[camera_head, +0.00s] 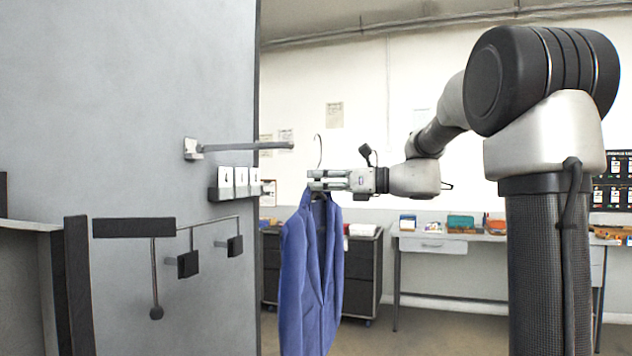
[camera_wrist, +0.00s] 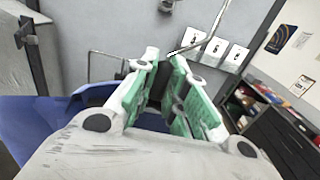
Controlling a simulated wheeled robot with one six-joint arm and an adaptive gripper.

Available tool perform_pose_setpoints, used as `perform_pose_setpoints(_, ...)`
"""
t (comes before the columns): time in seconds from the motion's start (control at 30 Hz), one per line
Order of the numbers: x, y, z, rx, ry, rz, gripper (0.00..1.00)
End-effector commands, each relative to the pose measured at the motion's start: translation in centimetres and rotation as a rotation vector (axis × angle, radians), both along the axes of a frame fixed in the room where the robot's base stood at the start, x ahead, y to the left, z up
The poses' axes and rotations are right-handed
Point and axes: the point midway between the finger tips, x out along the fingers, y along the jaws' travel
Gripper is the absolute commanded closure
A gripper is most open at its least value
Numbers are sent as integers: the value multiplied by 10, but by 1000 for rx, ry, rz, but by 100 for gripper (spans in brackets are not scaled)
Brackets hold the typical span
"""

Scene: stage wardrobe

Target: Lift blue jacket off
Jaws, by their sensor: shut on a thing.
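The blue jacket (camera_head: 309,270) hangs upright on a hanger with a thin metal hook (camera_head: 318,150). My gripper (camera_head: 318,181) is shut on the hanger at its neck, just above the jacket's collar. The hook rises free above the fingers and is apart from the grey rail (camera_head: 245,146), which juts from the wall to the left and ends short of the hook. In the wrist view, the green-padded fingers (camera_wrist: 172,92) close on the hanger, with blue cloth (camera_wrist: 35,125) beneath at the left. The exact contact between the fingers and the hanger is partly hidden.
A lower bracket with dark pads (camera_head: 188,264) sticks out from the grey panel (camera_head: 170,90). A dark drawer cabinet (camera_head: 362,268) and a workbench (camera_head: 440,243) stand behind. Air around the jacket looks clear.

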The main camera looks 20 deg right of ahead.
Motion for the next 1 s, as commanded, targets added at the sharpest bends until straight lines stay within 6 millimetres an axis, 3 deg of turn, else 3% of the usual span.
perform_pose_setpoints(1.0,-77,-106,0,1,-1,-2,100)
